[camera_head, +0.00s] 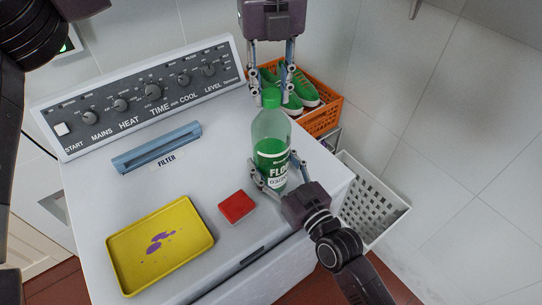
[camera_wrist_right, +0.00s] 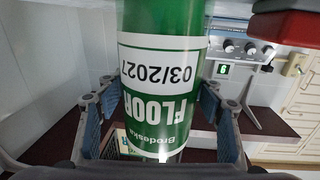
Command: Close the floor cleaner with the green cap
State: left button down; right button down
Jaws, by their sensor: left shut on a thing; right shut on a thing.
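The floor cleaner (camera_head: 268,138) is a clear bottle with green liquid and a white-and-green label, upright on the white machine top. My right gripper (camera_head: 274,163) is shut around its lower body from the front right. In the right wrist view the bottle (camera_wrist_right: 160,75) fills the space between the two fingers (camera_wrist_right: 162,105), its label upside down. The green cap (camera_head: 271,97) is at the top of the bottle's neck. My left gripper (camera_head: 270,92) comes down from above and is shut on the cap. I cannot tell whether the cap touches the neck or is threaded on.
A yellow tray (camera_head: 125,270) with purple stains and a red block (camera_head: 237,206) lie on the machine top (camera_head: 200,185). A control panel (camera_head: 140,98) runs along the back. An orange crate (camera_head: 325,118) with green shoes (camera_head: 303,88) and a white basket (camera_head: 375,205) stand to the right.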

pick_arm(q)
jog(key=m, duration=0.3)
jog(key=shift+m, duration=0.3)
jog(key=m, duration=0.3)
jog(key=shift+m, duration=0.4)
jog(key=m, duration=0.5)
jog(key=shift+m, duration=0.3)
jog(key=m, duration=0.5)
jog(key=shift+m, duration=0.3)
jog(key=m, duration=0.7)
jog(key=c, duration=1.4)
grip_release()
jog(key=shift+c, duration=0.2)
